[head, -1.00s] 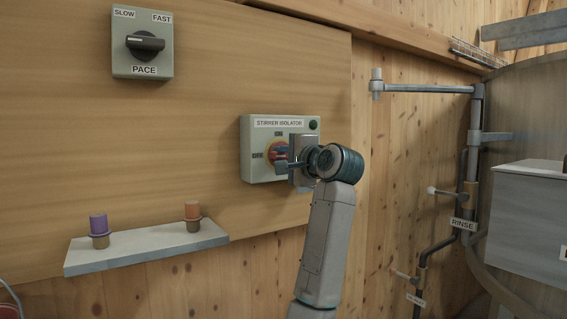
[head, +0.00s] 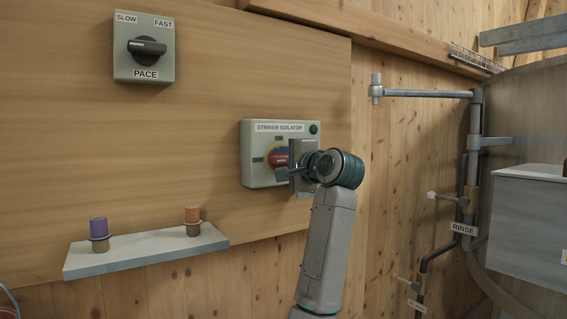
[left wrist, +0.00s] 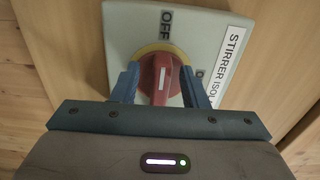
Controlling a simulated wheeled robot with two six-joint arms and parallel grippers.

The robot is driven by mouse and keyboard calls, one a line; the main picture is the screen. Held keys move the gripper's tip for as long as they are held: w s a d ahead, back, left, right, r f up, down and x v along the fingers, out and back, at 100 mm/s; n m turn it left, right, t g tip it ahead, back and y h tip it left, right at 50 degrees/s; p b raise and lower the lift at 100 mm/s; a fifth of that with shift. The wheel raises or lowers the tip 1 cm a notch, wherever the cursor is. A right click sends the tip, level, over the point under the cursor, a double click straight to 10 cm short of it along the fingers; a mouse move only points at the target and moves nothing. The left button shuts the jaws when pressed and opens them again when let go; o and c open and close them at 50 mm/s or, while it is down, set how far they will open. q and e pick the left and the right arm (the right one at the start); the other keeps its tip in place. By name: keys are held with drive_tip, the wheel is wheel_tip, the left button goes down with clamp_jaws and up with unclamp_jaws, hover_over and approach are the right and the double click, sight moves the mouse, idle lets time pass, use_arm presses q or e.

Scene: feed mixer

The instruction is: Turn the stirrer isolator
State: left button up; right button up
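The stirrer isolator (head: 258,171) is a grey-green box on the wooden panel, with a red knob (head: 279,159) on a yellow plate. The knob also shows in the left wrist view (left wrist: 160,78), where its white mark lies along the line toward the OFF label (left wrist: 167,25). My left gripper (head: 283,160) is at the box. Its two blue fingers stand apart, one on each side of the knob, with the knob between them; contact is hard to make out. My right gripper is not in view.
A PACE dial (head: 147,47) is at the upper left. A shelf (head: 147,251) below carries a purple-topped plug (head: 98,228) and an orange-topped plug (head: 192,214). Pipes with a RINSE label (head: 464,229) and a metal tank (head: 530,105) stand at the right.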

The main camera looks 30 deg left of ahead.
use_arm(q)
drive_tip(key=b+v, duration=0.1)
drive_tip(key=v, duration=1)
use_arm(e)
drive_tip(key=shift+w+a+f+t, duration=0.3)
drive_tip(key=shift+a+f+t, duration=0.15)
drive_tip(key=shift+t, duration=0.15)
use_arm(q)
drive_tip(key=shift+a, duration=0.1)
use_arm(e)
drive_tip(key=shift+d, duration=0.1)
